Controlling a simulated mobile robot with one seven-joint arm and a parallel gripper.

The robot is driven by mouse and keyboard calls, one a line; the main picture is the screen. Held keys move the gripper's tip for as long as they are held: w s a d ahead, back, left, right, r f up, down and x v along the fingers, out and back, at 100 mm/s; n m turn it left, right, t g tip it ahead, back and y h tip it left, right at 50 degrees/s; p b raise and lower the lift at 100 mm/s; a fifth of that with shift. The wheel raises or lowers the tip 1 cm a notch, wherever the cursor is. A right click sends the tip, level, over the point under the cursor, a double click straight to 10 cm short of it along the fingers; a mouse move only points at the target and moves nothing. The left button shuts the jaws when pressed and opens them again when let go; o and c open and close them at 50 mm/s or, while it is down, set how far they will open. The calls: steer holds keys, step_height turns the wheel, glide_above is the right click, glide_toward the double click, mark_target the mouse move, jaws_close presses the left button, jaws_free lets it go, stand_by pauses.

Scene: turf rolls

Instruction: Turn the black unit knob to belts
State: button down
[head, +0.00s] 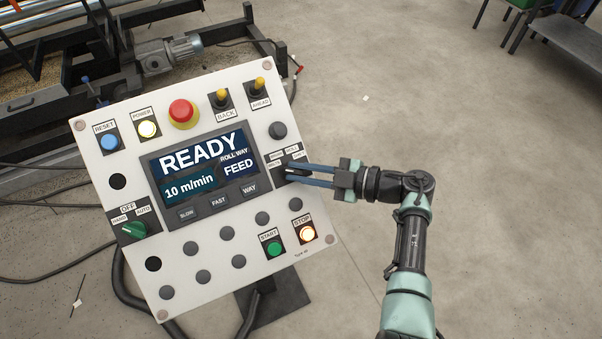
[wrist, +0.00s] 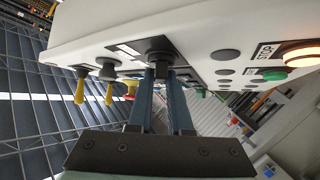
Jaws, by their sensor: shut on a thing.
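The black unit knob (head: 281,167) is on the right side of the white control panel (head: 110,180), to the right of the screen. It sits on a black plate with small white labels, partly hidden by the fingers and too small to read surely. My gripper (head: 288,171) reaches in from the right, its blue fingers shut on the knob. In the wrist view the two fingers (wrist: 158,78) lie on either side of the black knob (wrist: 159,57). The screen (head: 203,165) reads READY, 10 m/min, ROLL WAY and FEED. Which label the knob points at is hidden.
Two yellow toggles (head: 221,98) and a red emergency button (head: 183,112) stand out above. A lit orange STOP button (head: 307,233) and green START button (head: 274,248) are below. A green selector (head: 134,229) is at left.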

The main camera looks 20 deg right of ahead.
steer(key=shift+f, duration=0.15)
stand_by(0.3)
steer(key=c, duration=0.8)
jaws_free()
steer(key=shift+w, duration=0.1)
steer(key=shift+c, duration=0.2)
steer(key=b+v, duration=0.1)
steer(key=v, duration=1.2)
steer(key=shift+w, duration=0.1)
